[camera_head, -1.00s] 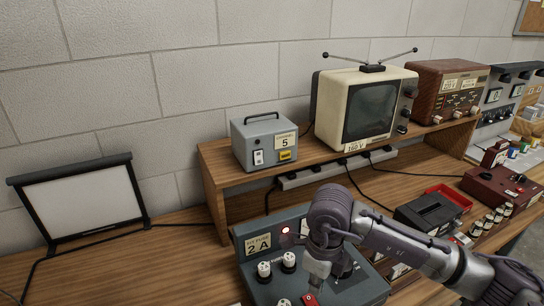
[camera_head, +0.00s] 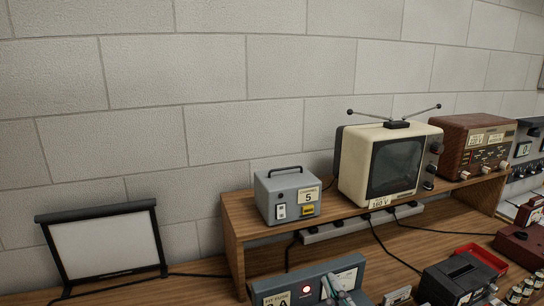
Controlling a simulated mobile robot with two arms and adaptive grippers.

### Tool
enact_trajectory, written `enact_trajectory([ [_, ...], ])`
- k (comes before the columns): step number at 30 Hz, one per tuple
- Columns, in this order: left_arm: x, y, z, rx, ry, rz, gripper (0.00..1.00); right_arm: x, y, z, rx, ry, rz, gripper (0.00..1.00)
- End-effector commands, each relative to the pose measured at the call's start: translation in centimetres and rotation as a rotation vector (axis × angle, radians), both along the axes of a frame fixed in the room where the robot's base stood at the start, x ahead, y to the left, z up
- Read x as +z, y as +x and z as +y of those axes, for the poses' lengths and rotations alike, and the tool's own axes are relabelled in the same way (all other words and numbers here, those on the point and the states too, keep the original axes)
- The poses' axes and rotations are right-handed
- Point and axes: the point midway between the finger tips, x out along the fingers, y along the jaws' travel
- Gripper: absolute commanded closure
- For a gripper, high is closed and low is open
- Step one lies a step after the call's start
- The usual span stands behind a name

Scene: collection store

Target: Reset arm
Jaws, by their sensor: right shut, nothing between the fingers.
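Only a small part of my right gripper (camera_head: 335,287) shows at the bottom edge in the head view, in front of the grey-blue fuse unit (camera_head: 368,279). Its fingers are together with nothing seen between them. The rest of my right arm is out of the frame. The fuse unit is cut off by the bottom edge; its red lamp (camera_head: 306,289) is lit. My left gripper is not in view.
A wooden shelf (camera_head: 234,237) carries a grey box (camera_head: 285,194), a cream television (camera_head: 355,165) with antennas and a brown radio (camera_head: 478,146). A framed screen (camera_head: 105,243) stands at left. A dark device (camera_head: 455,280) and red tray (camera_head: 484,256) are at right.

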Motion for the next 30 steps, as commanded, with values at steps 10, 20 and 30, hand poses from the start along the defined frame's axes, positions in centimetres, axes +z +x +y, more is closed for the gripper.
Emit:
enact_trajectory([
  [10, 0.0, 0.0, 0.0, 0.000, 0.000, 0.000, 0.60, -19.5, -9.8, -8.7, -0.344, 0.262, 0.918, 1.00],
  [20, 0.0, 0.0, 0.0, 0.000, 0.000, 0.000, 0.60, -25.9, -21.2, -9.5, -0.432, 0.326, 1.413, 1.00],
  [30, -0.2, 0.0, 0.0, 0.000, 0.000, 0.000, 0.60, -35.0, -21.8, -9.1, -0.447, 0.319, 1.534, 1.00],
])
